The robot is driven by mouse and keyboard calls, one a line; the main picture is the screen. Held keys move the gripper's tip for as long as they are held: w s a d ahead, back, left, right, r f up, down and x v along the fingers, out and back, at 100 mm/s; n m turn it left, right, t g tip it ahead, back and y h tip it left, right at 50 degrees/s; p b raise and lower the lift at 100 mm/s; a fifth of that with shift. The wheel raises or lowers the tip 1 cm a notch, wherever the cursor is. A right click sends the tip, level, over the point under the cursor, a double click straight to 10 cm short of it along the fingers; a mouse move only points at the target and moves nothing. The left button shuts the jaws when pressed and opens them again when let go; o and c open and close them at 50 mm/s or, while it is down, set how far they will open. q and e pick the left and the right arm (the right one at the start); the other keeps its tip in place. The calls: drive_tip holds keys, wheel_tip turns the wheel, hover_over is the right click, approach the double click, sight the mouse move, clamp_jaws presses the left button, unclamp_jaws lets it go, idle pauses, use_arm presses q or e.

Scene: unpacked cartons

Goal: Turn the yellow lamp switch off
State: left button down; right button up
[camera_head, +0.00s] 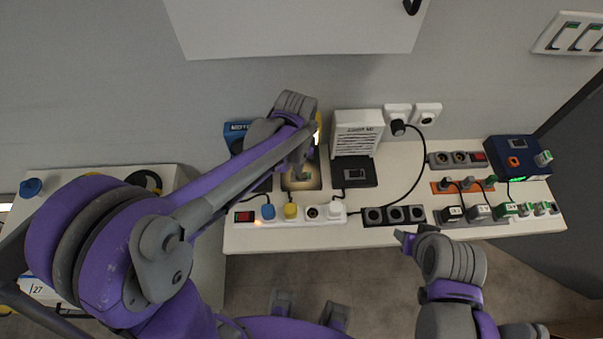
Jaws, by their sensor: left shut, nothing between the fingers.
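The yellow lamp (318,121) stands at the back of the white bench and is mostly hidden behind my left arm. A bright glow shows at its edge, and warm light falls on the dark base plate (311,181) below it. My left gripper (299,168) is shut and empty, over that plate, close in front of the lamp. I cannot tell whether it touches anything. The lamp's switch cannot be made out clearly. My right gripper (404,241) is near the bench's front edge, away from the lamp, and its fingers are too unclear to judge.
A white power strip (327,213) with blue, yellow and white plugs lies along the front. A blue box (235,131) stands left of the lamp, and a white louvred box (358,132) right of it. Black cables cross the bench. More sockets and a dark blue unit (512,152) stand further right.

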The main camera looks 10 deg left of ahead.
use_arm(q)
drive_tip(key=shift+f+b, duration=0.6)
drive_tip(key=shift+f, duration=0.25)
use_arm(e)
drive_tip(key=shift+s+f, duration=0.25)
drive_tip(key=shift+f, duration=0.5)
use_arm(q)
wheel_tip(320, 180, up, 7)
drive_tip(key=p, duration=0.3)
drive_tip(key=shift+p, duration=0.4)
use_arm(e)
drive_tip(key=r, duration=0.1)
drive_tip(key=w+r, duration=0.1)
drive_tip(key=r, duration=0.1)
drive_tip(key=w+r, duration=0.1)
drive_tip(key=r, duration=0.1)
drive_tip(key=shift+s, duration=0.15)
